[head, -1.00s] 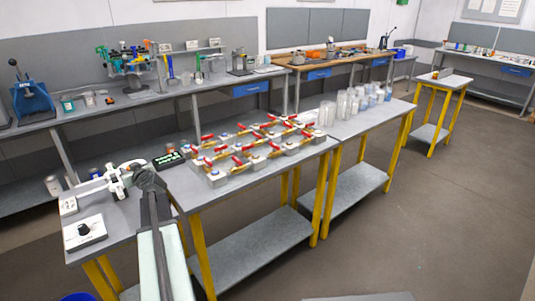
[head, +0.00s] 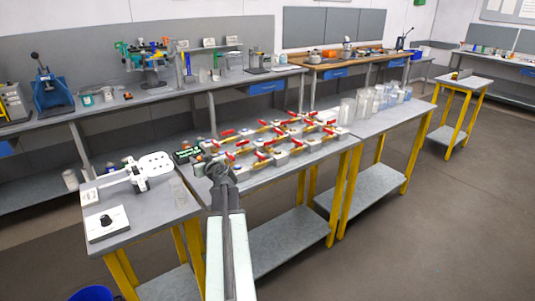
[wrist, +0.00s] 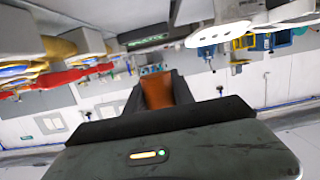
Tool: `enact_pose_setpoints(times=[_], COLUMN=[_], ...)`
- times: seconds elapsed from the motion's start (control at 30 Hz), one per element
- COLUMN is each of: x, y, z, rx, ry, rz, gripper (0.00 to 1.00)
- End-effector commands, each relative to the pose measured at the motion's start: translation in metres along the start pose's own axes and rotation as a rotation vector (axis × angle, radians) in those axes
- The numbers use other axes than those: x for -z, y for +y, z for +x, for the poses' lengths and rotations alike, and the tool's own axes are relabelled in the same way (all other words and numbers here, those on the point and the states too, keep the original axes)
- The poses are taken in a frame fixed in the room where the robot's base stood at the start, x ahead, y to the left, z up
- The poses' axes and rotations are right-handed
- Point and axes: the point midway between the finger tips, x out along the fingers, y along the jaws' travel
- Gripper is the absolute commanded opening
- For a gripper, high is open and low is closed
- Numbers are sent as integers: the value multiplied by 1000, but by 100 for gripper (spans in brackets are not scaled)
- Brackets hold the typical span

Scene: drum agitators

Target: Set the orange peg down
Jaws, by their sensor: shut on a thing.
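The orange peg (wrist: 157,90) is between the dark jaws of my gripper (wrist: 158,78) in the wrist view, and the jaws are shut on it. Its lower part is hidden by the gripper body. In the head view my gripper (head: 214,168) is in front of the near left corner of the bench with red-handled fittings. The peg cannot be made out there. I cannot tell how high the gripper is above the bench top.
Several red-handled fittings (head: 262,158) stand in rows on the bench. A white device (head: 140,176) and a white box with a black knob (head: 106,222) are on the left table. Clear jars (head: 360,106) stand farther right. Open floor (head: 440,230) lies at the right.

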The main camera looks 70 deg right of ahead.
Motion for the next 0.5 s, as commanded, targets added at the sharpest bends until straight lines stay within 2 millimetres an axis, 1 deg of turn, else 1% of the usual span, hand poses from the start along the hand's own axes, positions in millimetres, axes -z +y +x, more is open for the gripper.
enact_pose_setpoints(times=[0.07,0.13,0.3,0.37,0.43,0.5], x=[-3,-13,-50,-60,-63,-61], y=[0,0,0,0,0,0], z=[1,3,11,13,14,13], rx=[-1,-1,-1,-1,-1,-1], ry=[0,0,0,0,0,0], rz=[0,0,-1,-1,-1,-1], gripper=[0,0,0,0,0,0])
